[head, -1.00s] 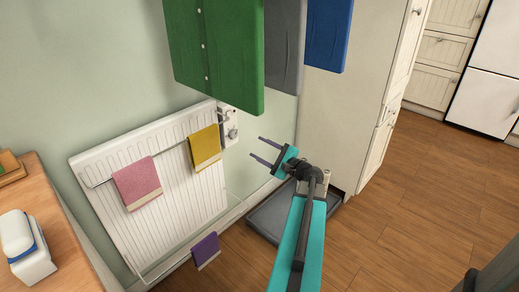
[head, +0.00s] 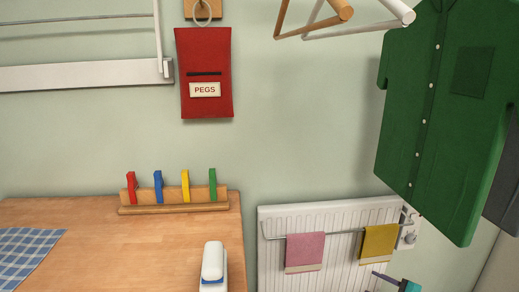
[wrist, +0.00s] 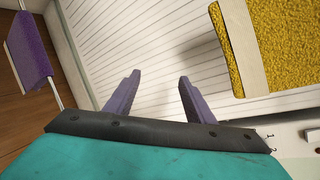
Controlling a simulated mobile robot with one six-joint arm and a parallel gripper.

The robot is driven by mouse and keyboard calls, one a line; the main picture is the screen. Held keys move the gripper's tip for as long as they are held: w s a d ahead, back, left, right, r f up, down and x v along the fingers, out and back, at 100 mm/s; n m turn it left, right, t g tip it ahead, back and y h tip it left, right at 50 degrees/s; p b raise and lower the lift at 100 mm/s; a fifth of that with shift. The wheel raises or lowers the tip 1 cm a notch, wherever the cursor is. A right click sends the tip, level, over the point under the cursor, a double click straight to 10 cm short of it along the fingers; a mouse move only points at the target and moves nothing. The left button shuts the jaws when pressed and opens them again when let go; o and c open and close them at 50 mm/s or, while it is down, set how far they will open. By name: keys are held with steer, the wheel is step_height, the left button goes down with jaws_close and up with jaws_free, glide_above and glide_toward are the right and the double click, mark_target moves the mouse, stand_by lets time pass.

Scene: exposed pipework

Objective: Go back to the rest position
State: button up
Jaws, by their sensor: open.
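My gripper (wrist: 152,96) is open, with its two purple-grey fingers apart and nothing between them in the wrist view. It faces the white ribbed radiator (wrist: 150,40). In the head view only a bit of my gripper shows at the bottom edge, below the yellow towel. The yellow towel (head: 379,243) hangs on the radiator's rail, and it also shows at the upper right of the wrist view (wrist: 268,40). A purple cloth (wrist: 30,48) hangs at the left in the wrist view. The rest of my arm is out of the head view.
A pink towel (head: 305,250) hangs on the rail. A green shirt (head: 440,120) hangs at the right. A wooden worktop (head: 110,250) holds a rack of several coloured pegs (head: 172,195) and a white iron (head: 213,262). A red peg bag (head: 204,75) hangs on the wall.

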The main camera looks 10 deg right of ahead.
steer(key=s+a+f+n+g+y+p, duration=0.1)
steer(key=s+a+f+n+g+p, duration=0.2)
steer(key=a, duration=0.6)
steer(key=s+a+f+n+g+y+p, duration=0.1)
steer(key=a+f+n+g, duration=0.25)
steer(key=a+f, duration=0.4)
steer(key=s+a+f+n+g+y+p, duration=0.1)
steer(key=s+a+f+n+g+p, duration=0.15)
steer(key=a, duration=0.85)
steer(key=s+a+f+n+g+h+p, duration=0.2)
steer(key=s+a+f+n+g+p, duration=0.15)
steer(key=s+a+n+g, duration=0.45)
steer(key=s+a+n+g+h+p, duration=0.2)
steer(key=s+n+h+p, duration=0.2)
steer(key=s, duration=1)
steer(key=shift+s+f+n+h, duration=0.35)
steer(key=shift+f+n+h, duration=0.1)
steer(key=shift+n+h, duration=0.05)
